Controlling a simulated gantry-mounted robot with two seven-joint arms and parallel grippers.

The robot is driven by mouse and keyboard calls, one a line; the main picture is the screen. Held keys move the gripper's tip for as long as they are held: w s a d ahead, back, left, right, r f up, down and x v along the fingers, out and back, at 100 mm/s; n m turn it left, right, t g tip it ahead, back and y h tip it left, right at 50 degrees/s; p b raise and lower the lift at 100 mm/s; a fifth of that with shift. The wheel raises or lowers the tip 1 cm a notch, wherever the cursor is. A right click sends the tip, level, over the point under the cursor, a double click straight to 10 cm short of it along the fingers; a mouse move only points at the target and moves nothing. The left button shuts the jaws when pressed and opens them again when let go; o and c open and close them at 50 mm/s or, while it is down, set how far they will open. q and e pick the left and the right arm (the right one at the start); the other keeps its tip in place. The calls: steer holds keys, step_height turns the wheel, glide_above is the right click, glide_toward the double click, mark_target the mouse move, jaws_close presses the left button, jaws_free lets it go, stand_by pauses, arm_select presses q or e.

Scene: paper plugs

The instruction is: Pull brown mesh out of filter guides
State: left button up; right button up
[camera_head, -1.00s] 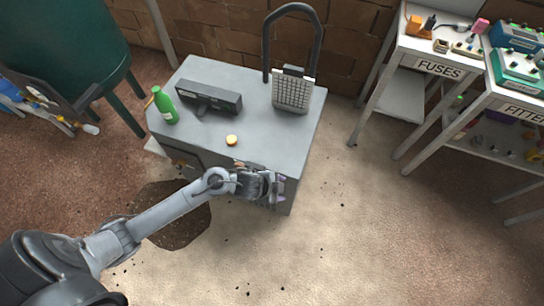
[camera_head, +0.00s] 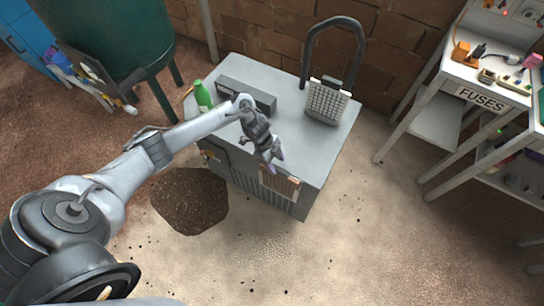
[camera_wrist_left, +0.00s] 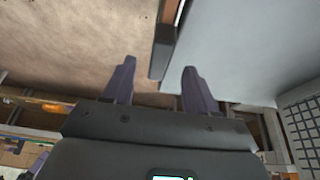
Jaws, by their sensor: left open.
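The brown mesh (camera_head: 279,185) shows as a small brown panel at the upper right of the front face of the grey cabinet (camera_head: 316,165). The filter guides around it are too small to tell clearly. My left gripper (camera_head: 270,164) is open and empty, just above the mesh near the cabinet's front top edge. In the left wrist view, my open left gripper (camera_wrist_left: 155,68) has its two purple-grey fingers apart. A thin brown edge (camera_wrist_left: 169,12) and a dark bar (camera_wrist_left: 160,55) lie ahead between the fingertips. My right gripper is in neither view.
A green bottle (camera_head: 203,95), a dark box (camera_head: 254,93) and a light grille panel (camera_head: 327,102) stand on the cabinet top. A dark hoop (camera_head: 355,50) rises behind. A dark soil patch (camera_head: 190,203) lies on the floor at the front left. The FUSES table (camera_head: 488,88) stands right.

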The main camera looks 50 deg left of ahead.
mark_target(279, 169)
arm_select(q)
steer(key=shift+b+x, duration=0.6)
steer(key=shift+x, duration=2.25)
jaws_close()
